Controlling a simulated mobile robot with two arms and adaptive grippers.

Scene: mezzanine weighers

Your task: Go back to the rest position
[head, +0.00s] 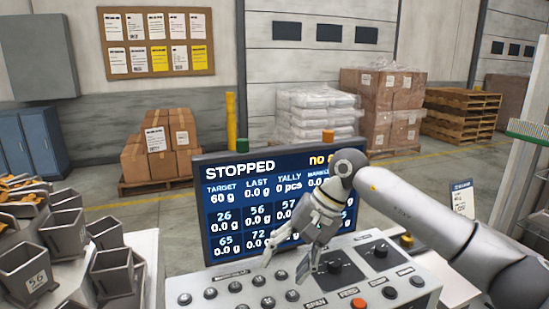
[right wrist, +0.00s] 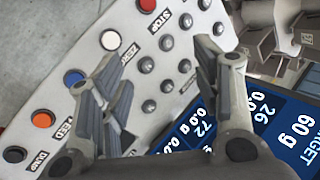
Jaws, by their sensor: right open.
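My right gripper (head: 289,269) is open and empty, pointing down over the control panel (head: 215,283). The arm comes in from the right and covers part of the display screen (head: 250,196), which reads STOPPED with target 60 g. In the right wrist view the two fingers (right wrist: 153,65) stand apart above the panel (right wrist: 125,25), with nothing between them but panel surface and buttons. Whether a fingertip touches the panel cannot be told. My left gripper is not in view.
Grey weigh buckets (head: 65,235) crowd the left side, close to the panel. Pallets with boxes stand far behind; the floor between is clear.

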